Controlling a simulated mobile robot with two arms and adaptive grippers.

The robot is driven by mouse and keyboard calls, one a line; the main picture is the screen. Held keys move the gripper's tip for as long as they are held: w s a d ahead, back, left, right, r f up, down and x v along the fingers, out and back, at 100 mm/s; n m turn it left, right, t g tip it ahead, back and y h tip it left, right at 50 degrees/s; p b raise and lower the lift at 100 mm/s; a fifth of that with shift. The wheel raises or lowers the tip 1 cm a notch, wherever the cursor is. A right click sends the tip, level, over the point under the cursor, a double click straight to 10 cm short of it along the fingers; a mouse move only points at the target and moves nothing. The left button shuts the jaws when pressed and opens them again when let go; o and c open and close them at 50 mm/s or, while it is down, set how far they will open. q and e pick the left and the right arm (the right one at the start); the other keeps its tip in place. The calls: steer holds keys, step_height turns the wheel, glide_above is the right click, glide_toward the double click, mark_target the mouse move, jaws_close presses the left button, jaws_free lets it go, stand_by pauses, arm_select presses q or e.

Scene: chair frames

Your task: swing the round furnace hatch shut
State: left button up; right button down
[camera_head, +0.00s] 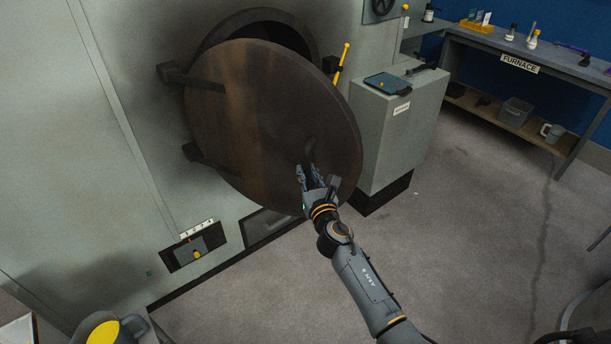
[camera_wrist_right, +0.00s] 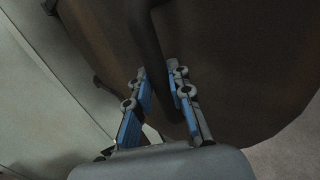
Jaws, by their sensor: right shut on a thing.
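The round furnace hatch (camera_head: 265,120) is a dark brown disc on two hinge arms at its left. It stands partly open, in front of the dark round opening (camera_head: 262,22) in the grey furnace wall. A dark handle (camera_head: 309,150) sits low on the right of its outer face. My right gripper (camera_head: 313,174) is at this handle. In the right wrist view its blue-padded fingers (camera_wrist_right: 162,84) are shut around the dark handle bar (camera_wrist_right: 146,40), with the brown hatch face (camera_wrist_right: 230,60) behind. My left gripper is not in view.
A grey cabinet (camera_head: 395,130) with a blue tablet on top stands right of the hatch. A yellow-tipped lever (camera_head: 343,58) rises beside the hatch rim. A bench labelled FURNACE (camera_head: 519,64) stands at the back right. The floor (camera_head: 455,235) on the right is clear.

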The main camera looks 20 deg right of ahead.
steer(key=shift+w+d+r+b, duration=0.2)
steer(key=shift+w+d+b, duration=0.8)
steer(key=shift+w+d, duration=2.25)
steer(key=c, duration=1.2)
jaws_free()
steer(key=shift+s, duration=0.15)
steer(key=shift+o, duration=0.3)
steer(key=shift+s, duration=0.1)
steer(key=shift+s+d+f, duration=0.1)
steer(key=shift+f, duration=0.05)
steer(key=s, duration=1.1)
steer(key=shift+s+a, duration=0.2)
steer(key=shift+s, duration=0.2)
